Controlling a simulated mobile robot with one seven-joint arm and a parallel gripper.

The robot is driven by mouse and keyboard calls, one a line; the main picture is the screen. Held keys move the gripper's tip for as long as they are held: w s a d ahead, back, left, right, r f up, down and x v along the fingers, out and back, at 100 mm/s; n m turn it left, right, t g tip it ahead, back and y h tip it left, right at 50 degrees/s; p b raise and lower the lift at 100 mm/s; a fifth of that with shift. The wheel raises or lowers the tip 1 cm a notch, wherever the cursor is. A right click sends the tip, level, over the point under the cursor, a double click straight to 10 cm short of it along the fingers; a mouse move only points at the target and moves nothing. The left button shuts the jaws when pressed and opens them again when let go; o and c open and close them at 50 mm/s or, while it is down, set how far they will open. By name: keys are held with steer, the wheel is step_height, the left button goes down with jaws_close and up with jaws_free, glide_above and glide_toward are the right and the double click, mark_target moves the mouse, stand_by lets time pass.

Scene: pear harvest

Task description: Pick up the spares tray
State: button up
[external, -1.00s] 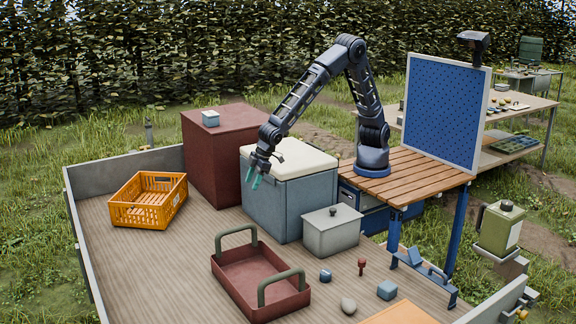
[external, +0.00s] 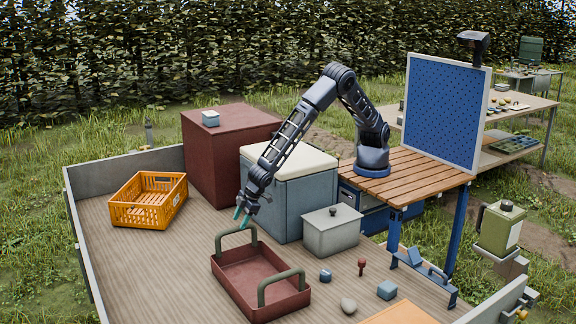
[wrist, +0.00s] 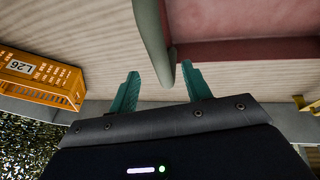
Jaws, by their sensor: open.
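The spares tray appears to be the dark red open tray (external: 235,290) with two green arched handles, standing on the trailer floor in the external view. Its far handle (external: 236,236) rises just below my gripper (external: 241,217). My gripper is open and empty, fingers pointing down. In the wrist view the teal fingertips of my gripper (wrist: 162,82) are spread, and the green handle (wrist: 152,40) shows beyond and between them. The red tray (wrist: 245,50) fills the upper right there. I cannot tell the exact gap between fingers and handle.
An orange crate (external: 117,213) stands at the left. A blue-grey cooler (external: 296,212) and a grey lidded box (external: 330,237) stand right of my gripper. Floor left of the tray is clear.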

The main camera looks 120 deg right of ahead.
mark_target(238, 227)
steer(key=shift+x, duration=2.95)
steer(key=shift+s+f, duration=0.1)
steer(key=shift+s, duration=0.1)
jaws_close()
